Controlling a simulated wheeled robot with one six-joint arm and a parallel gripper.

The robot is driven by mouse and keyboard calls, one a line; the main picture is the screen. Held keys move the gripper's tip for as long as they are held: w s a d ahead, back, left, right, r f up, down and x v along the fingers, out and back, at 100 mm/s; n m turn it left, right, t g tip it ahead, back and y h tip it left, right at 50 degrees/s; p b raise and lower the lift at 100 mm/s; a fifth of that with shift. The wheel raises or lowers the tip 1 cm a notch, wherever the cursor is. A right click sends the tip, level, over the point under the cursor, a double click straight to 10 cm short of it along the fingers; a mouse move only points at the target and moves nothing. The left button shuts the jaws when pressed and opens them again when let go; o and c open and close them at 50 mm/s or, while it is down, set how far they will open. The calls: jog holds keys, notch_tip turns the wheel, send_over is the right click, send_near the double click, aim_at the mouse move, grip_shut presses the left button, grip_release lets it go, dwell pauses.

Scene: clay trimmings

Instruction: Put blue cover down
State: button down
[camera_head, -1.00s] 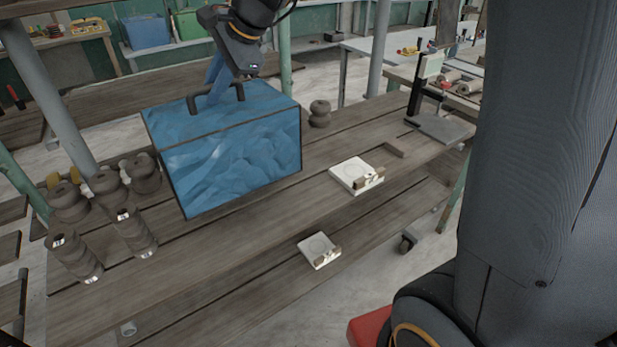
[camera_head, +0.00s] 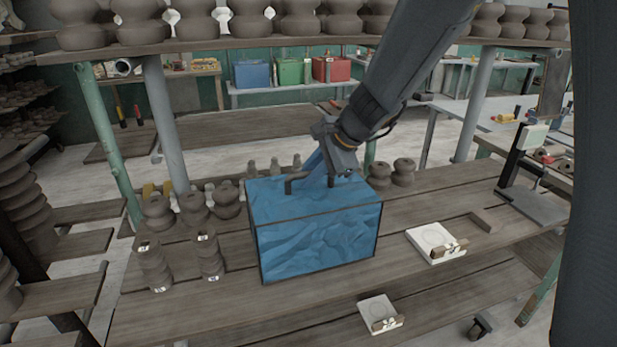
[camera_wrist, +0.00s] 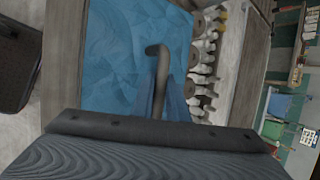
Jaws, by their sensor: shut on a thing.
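The blue cover (camera_head: 318,241) is a box with dark edges and a dark bar handle (camera_head: 296,180) on top. In the head view it sits at the middle of the wooden shelf, and its lower edge appears to meet the boards. My gripper (camera_head: 322,166) is above its top, shut on the handle. In the wrist view the blue fingers (camera_wrist: 161,104) close around the handle, and the cover's top (camera_wrist: 115,60) fills the middle left. Whatever is under the cover is hidden.
Several clay pots (camera_head: 193,208) stand left of the cover, and two more (camera_head: 403,172) stand behind it at right. An upper shelf (camera_head: 250,43) of pots crosses above.

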jog(key=shift+f, duration=0.35)
jog(key=c, duration=1.7)
grip_release()
jog(key=shift+c, duration=0.2)
jog(key=shift+s, duration=0.1)
jog(key=v, duration=1.2)
jog(key=s+d+f+n+g+h, duration=0.1)
jog(key=s+d+f+n+h, duration=0.2)
jog(key=s+d+f+n, duration=0.3)
jog(key=s+d+f+n+g+h, duration=0.2)
jog(key=s+d+f+n, duration=0.4)
jog(key=s+f, duration=0.5)
jog(key=shift+s+n+h, duration=0.4)
jog(key=shift+s+n, duration=0.05)
jog(key=shift+n, duration=0.35)
